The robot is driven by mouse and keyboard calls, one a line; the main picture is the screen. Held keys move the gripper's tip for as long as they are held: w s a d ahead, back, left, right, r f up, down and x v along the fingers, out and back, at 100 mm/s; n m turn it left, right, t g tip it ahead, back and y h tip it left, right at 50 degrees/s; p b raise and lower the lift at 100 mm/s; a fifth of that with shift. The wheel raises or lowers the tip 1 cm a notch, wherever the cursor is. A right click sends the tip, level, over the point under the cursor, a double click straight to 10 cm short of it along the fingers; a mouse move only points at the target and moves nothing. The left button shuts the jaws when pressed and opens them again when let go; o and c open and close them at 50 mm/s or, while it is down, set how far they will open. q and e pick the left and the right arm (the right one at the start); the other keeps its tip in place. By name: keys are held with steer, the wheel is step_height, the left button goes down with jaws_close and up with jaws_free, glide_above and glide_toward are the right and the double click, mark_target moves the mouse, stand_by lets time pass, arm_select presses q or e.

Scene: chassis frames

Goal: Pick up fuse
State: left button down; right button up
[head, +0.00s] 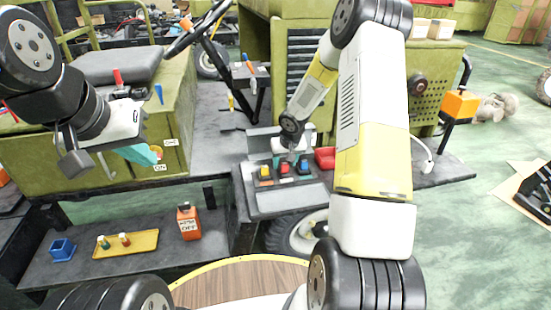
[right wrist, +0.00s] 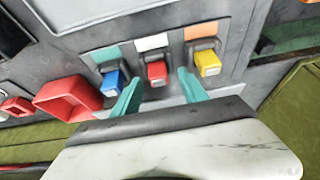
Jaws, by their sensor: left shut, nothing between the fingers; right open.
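Three fuses sit in a row in a grey panel (head: 285,203). In the right wrist view they are a blue fuse (right wrist: 112,82), a red fuse (right wrist: 156,73) and a yellow fuse (right wrist: 207,62), each below a coloured label. The head view also shows the yellow fuse (head: 265,172), the red fuse (head: 285,169) and the blue fuse (head: 304,166). My right gripper (right wrist: 160,84) is open, its teal fingers on either side of the red fuse as seen from the wrist; contact cannot be told. My left gripper (head: 141,154) is shut and empty by the green seat box.
A steering wheel (head: 190,30) rises behind.

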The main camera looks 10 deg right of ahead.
steer(key=shift+w+f, duration=0.3)
steer(key=shift+f, duration=0.3)
jaws_close()
steer(key=shift+d+r, duration=0.1)
steer(key=shift+r, duration=0.05)
